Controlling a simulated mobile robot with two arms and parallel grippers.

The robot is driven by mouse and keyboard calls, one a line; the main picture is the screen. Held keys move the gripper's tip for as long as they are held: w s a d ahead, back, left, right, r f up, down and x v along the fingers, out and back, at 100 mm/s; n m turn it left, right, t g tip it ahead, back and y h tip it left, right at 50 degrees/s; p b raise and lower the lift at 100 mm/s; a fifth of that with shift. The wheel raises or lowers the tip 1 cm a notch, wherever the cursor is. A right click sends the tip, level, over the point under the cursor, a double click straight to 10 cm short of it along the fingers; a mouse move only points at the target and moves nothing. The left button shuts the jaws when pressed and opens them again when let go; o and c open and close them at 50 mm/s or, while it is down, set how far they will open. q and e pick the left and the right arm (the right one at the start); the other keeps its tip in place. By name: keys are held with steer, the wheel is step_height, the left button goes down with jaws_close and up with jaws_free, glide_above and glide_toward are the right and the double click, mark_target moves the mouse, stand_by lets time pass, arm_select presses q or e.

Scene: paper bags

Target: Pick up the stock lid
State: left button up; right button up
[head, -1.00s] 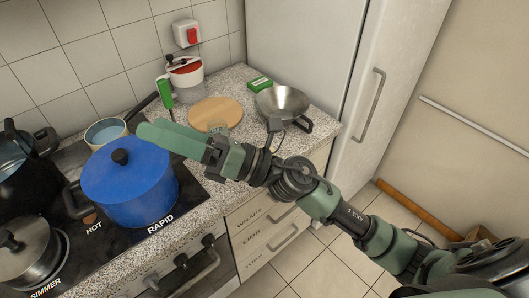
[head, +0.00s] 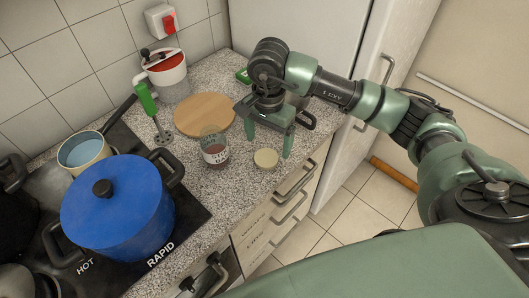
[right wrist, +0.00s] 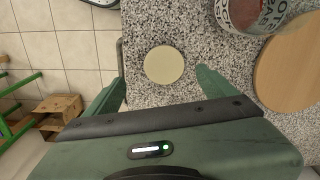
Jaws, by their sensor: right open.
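A small round cream lid (head: 265,158) lies flat on the speckled counter beside a glass jar (head: 214,152). The lid also shows in the right wrist view (right wrist: 164,65), with bare counter around it. My right gripper (head: 266,140) is open and points down just above the lid. In the right wrist view its fingertips (right wrist: 160,76) lie on either side of the lid, apart from it, with nothing held. My left gripper is not in view.
A round wooden board (head: 204,115) lies behind the jar. A blue pot (head: 118,215) stands on the hob at the left. A green-handled masher (head: 150,105) and a red-and-white container (head: 165,72) are near the wall. Drawers (head: 280,210) are below the counter's front edge.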

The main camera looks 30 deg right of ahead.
mark_target(268, 155)
step_height(268, 155, down, 2)
steer(key=shift+w+d+p, duration=0.1)
steer(key=shift+w+p, duration=0.05)
steer(key=shift+p, duration=0.5)
steer(key=shift+w+d+f+p, duration=0.15)
steer(key=shift+f+p, duration=0.1)
steer(key=shift+f, duration=0.15)
steer(key=shift+w+a+f+p, duration=0.1)
steer(key=shift+w+f+p, duration=0.1)
steer(key=shift+f, duration=0.15)
step_height(268, 155, down, 2)
steer(key=shift+f, duration=0.25)
steer(key=c, duration=1.4)
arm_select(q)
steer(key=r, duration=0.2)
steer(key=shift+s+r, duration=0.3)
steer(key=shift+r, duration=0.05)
arm_select(e)
steer(key=shift+r, duration=0.1)
